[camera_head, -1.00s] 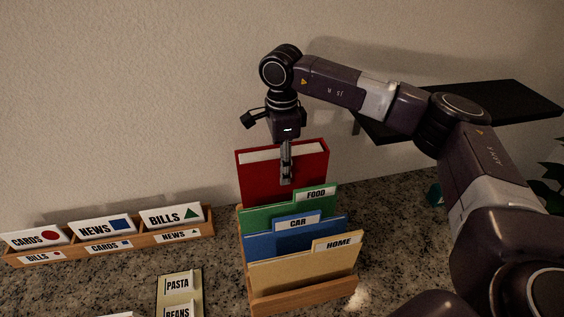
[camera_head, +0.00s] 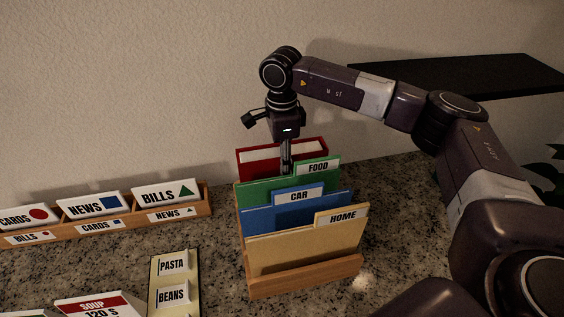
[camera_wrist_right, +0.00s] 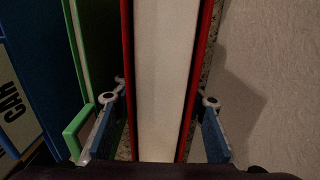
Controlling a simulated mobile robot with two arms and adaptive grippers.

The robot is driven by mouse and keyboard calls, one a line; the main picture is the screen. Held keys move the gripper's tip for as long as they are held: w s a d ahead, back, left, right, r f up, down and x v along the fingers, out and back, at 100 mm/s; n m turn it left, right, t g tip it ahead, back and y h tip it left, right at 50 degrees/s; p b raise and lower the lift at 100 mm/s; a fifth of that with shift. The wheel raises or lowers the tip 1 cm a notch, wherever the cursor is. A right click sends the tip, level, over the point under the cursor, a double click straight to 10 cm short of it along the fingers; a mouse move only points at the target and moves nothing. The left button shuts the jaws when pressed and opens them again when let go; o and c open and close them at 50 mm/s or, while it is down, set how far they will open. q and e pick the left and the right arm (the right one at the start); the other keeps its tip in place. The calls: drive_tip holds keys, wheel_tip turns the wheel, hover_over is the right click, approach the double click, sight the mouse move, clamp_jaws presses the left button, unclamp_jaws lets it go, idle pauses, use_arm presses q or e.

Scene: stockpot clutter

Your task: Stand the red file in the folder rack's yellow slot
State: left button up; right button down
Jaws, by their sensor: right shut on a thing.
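The red file (camera_head: 259,165), with white pages inside, is upright behind the green FOOD folder (camera_head: 263,188) at the back of the wooden folder rack (camera_head: 305,282). My right gripper (camera_head: 286,165) comes down from above and is shut on the red file; the green folder hides its fingertips. In the right wrist view the file (camera_wrist_right: 168,80) stands between the two blue finger pads (camera_wrist_right: 160,128). The file's lower edge is hidden, so I cannot tell whether it is seated. No yellow slot marking shows. My left gripper is not in view.
The blue CAR folder (camera_head: 275,219) and tan HOME folder (camera_head: 300,248) fill the front of the rack. A card tray (camera_head: 128,222) lies left, with a PASTA and BEANS board (camera_head: 160,284) nearer. A black shelf (camera_head: 470,80) is at the upper right.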

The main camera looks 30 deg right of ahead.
drive_tip(key=c, duration=1.2)
unclamp_jaws()
drive_tip(key=shift+o, duration=0.3)
drive_tip(key=shift+r+p, duration=2)
drive_tip(key=shift+r, duration=1.5)
